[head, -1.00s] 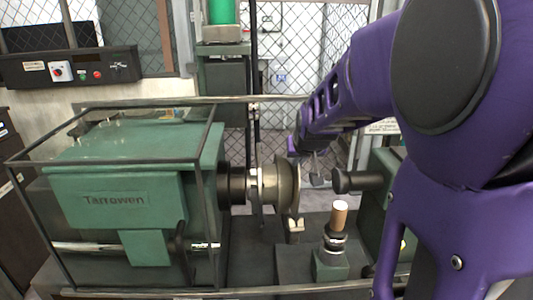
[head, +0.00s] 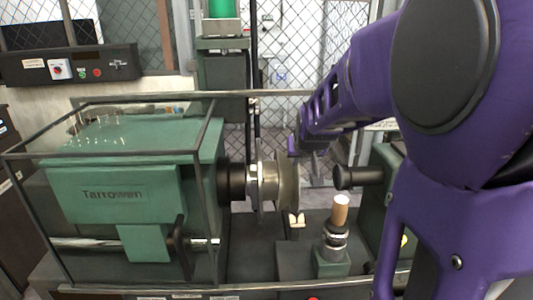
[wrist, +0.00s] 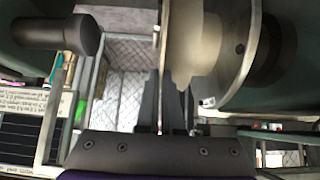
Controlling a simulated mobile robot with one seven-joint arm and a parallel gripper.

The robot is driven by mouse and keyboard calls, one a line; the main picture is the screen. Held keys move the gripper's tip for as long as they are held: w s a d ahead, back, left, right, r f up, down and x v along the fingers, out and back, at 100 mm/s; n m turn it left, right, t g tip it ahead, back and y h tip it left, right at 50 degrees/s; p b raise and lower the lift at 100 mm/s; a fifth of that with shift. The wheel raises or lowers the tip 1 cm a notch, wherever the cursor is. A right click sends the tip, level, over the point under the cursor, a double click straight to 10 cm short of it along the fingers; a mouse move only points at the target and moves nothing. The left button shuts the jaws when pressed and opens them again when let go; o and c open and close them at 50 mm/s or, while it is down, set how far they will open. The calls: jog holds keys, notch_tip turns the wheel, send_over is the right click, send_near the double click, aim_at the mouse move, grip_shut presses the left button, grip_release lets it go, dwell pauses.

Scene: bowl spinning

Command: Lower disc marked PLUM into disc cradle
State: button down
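A thin disc (wrist: 161,60) shows edge-on as a pale line between my gripper's dark fingers (wrist: 165,85) in the wrist view. The fingers appear shut on it. In the head view my gripper (head: 297,149) reaches in from the upper right, at the top of the disc's edge (head: 296,185). The disc stands upright beside the rounded metal form on the spindle; I cannot tell whether they touch. The PLUM marking is not readable. A small pale notched cradle (head: 297,220) sits on the bed below the disc, apparently a little beneath its lower edge.
The green headstock (head: 115,195), inside a frame guard, is left of the disc. The dark tailstock spindle (head: 357,178) is to the right. A post with a wooden-looking roller (head: 340,208) stands in front right. The metal form (wrist: 197,45) is close beside my fingers.

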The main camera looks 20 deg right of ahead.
jog(key=shift+f, duration=0.15)
dwell(0.3)
jog(key=shift+f+b, duration=0.45)
jog(key=shift+b, duration=0.15)
jog(key=c, duration=1)
grip_release()
jog(key=shift+r, duration=0.1)
